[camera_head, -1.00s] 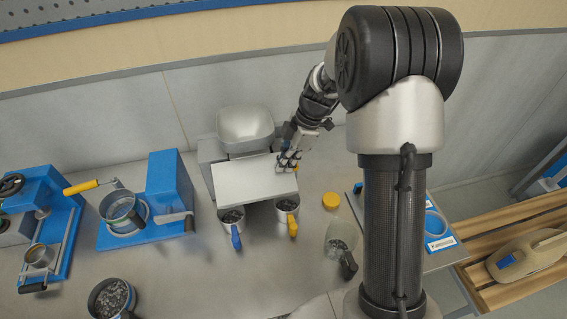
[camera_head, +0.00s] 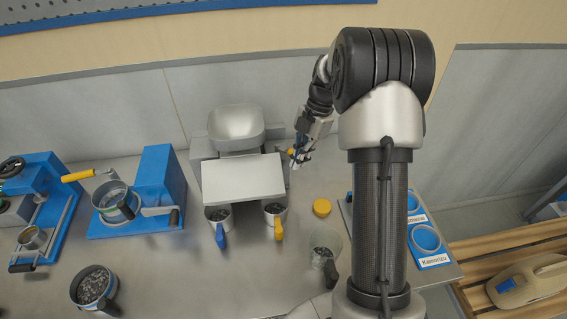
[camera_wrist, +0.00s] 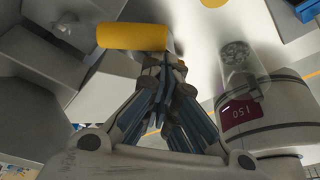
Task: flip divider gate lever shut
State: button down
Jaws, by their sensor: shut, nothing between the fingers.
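The grey silo machine (camera_head: 238,122) has an open hopper on top and a pale flat cover (camera_head: 243,180) in front. A yellow lever handle (camera_head: 291,152) shows at the machine's right side, partly hidden by my gripper. In the wrist view the yellow handle (camera_wrist: 132,37) lies crosswise just beyond the fingertips. My gripper (camera_head: 296,162) is beside the machine's right edge, fingers pointing down. In the wrist view my gripper (camera_wrist: 163,66) has its fingertips together and empty, very close to the handle's right end. I cannot tell whether they touch it.
A blue-handled cup (camera_head: 219,216) and a yellow-handled cup (camera_head: 275,211) stand under the cover's front. A yellow lid (camera_head: 322,207) and a clear jug (camera_head: 325,247) stand to the right. Blue crank devices (camera_head: 160,185) are left. Bench between lid and machine is clear.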

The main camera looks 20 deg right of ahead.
jog(key=w+d+p, duration=0.3)
jog(key=w+d, duration=0.2)
jog(key=d, duration=0.2)
jog(key=shift+w+d+p, duration=0.2)
jog(key=shift+d+p, duration=0.05)
jog(key=shift+p, duration=0.05)
dwell(0.4)
dwell(0.4)
jog(key=v, duration=1.2)
jog(key=shift+d, duration=0.1)
jog(key=shift+r, duration=0.1)
